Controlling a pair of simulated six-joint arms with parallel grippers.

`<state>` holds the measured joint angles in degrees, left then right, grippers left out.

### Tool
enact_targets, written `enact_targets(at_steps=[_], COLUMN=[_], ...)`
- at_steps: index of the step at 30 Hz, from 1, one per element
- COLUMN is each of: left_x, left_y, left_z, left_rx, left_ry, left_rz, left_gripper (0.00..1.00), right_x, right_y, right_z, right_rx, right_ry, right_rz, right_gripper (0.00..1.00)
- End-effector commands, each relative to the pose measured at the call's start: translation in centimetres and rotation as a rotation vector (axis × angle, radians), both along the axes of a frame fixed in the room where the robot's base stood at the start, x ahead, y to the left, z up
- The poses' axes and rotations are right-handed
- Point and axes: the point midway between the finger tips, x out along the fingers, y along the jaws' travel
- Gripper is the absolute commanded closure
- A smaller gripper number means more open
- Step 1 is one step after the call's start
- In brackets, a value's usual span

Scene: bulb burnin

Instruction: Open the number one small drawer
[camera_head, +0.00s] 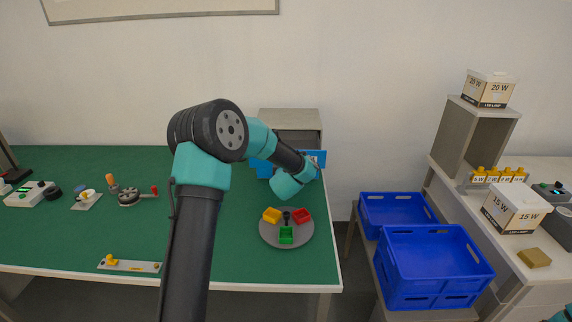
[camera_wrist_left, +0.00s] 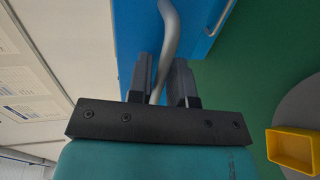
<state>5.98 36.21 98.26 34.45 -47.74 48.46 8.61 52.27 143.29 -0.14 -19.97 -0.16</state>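A grey cabinet (camera_head: 290,116) stands at the back right of the green table, with a blue drawer front (camera_head: 264,169) low on it, partly hidden by my left arm. I cannot read a number on the drawer. In the left wrist view the blue front (camera_wrist_left: 205,22) fills the top middle, and a curved grey metal handle (camera_wrist_left: 171,30) runs down from it. My left gripper (camera_wrist_left: 163,75) has its fingers on either side of this handle, close against it, and looks shut on it. In the head view the fingertips are hidden behind the wrist.
A round grey tray (camera_head: 272,238) with yellow, red and green bins stands in front of the cabinet. Blue crates (camera_head: 440,262) stand right of the table. A shelf with lamp boxes (camera_head: 514,208) is at far right. Small devices lie on the table's left.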

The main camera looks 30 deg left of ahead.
Motion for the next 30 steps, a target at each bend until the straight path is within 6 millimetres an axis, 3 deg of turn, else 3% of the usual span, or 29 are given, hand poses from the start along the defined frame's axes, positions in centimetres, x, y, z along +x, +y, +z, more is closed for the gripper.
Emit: enact_targets(at_steps=[4, 17, 30], left_x=[0.0, -0.7, -7.0], left_y=[0.0, -0.4, -3.8], left_z=[0.0, 0.3, 1.8], left_rx=[0.0, 0.0, 0.0], left_ry=[0.0, -0.001, 0.0], left_rz=[0.0, -0.001, -0.002], left_gripper=[0.66, 0.66, 0.66], right_x=[0.0, 0.0, 0.0], right_y=[0.0, 0.0, 0.0], right_z=[0.0, 0.0, 0.0], right_rx=[0.0, 0.0, 0.0], right_ry=[0.0, 0.0, 0.0], right_rz=[0.0, 0.0, 0.0], right_gripper=[0.57, 0.57, 0.57])
